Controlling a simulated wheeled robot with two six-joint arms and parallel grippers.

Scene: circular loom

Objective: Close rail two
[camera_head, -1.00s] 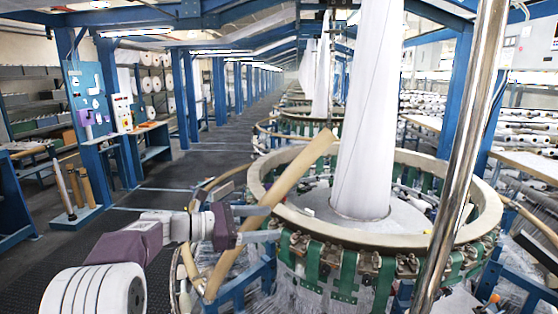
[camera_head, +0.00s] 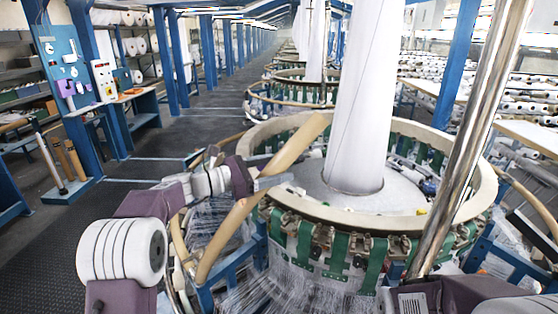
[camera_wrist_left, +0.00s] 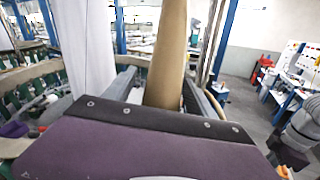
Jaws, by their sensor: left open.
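The rail (camera_head: 297,147), a long tan curved bar, stands tilted at the front left of the loom's ring. Its upper end leans over the cream ring (camera_head: 395,222) and its lower part bends down outside it. My left gripper (camera_head: 272,182) is at the rail's middle, open. In the left wrist view the rail (camera_wrist_left: 168,45) rises between the two spread fingers of the left gripper (camera_wrist_left: 166,88). Contact with the fingers cannot be told. Part of my right arm shows at the bottom right of the head view; its gripper is not visible.
A white fabric column (camera_head: 360,110) rises inside the ring. A shiny metal pole (camera_head: 470,135) stands in front at the right. Green straps (camera_head: 340,250) and clamps line the ring's outside. A blue panel stand (camera_head: 68,75) is at the left, with open dark floor between.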

